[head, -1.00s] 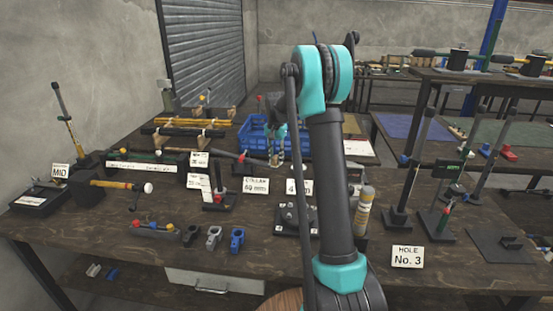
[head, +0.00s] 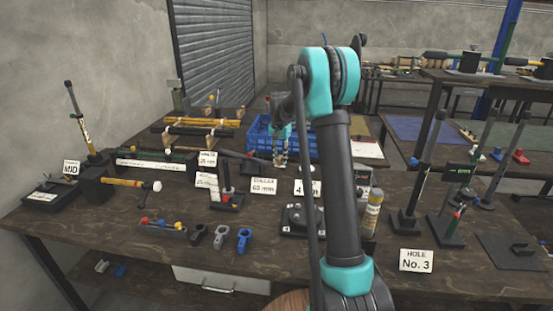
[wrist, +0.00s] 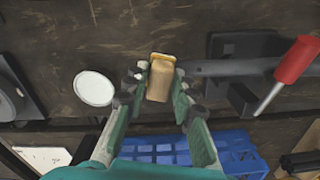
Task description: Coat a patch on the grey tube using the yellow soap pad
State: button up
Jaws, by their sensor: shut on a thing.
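My gripper (wrist: 161,72) is shut on a tan block with a yellow rim at its far end, the yellow soap pad (wrist: 160,58). A finger stands on each side of it. A dark grey tube (wrist: 225,67) lies in a holder just right of the pad in the wrist view; its left end is close to the pad, and I cannot tell whether they touch. In the head view my gripper (head: 280,158) hangs low in front of the blue crate, with the tube (head: 236,154) to its left. The pad is too small to make out there.
A blue crate (wrist: 235,145) stands close beside my gripper. A red-handled tool (wrist: 297,60) stands by the tube's holder, and a white disc (wrist: 94,88) lies opposite. Label cards (head: 263,186), a black fixture (head: 303,219) and clamps (head: 245,239) crowd the bench.

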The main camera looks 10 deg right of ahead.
jog(key=shift+s+d, duration=0.2)
jog(key=shift+d, duration=0.3)
jog(key=shift+s+d, duration=0.15)
jog(key=shift+d, duration=0.35)
jog(key=shift+r, duration=0.1)
jog(key=shift+r, duration=3)
jog(key=shift+r, duration=0.1)
notch_tip(320, 180, up, 3)
jog(key=shift+f, duration=0.1)
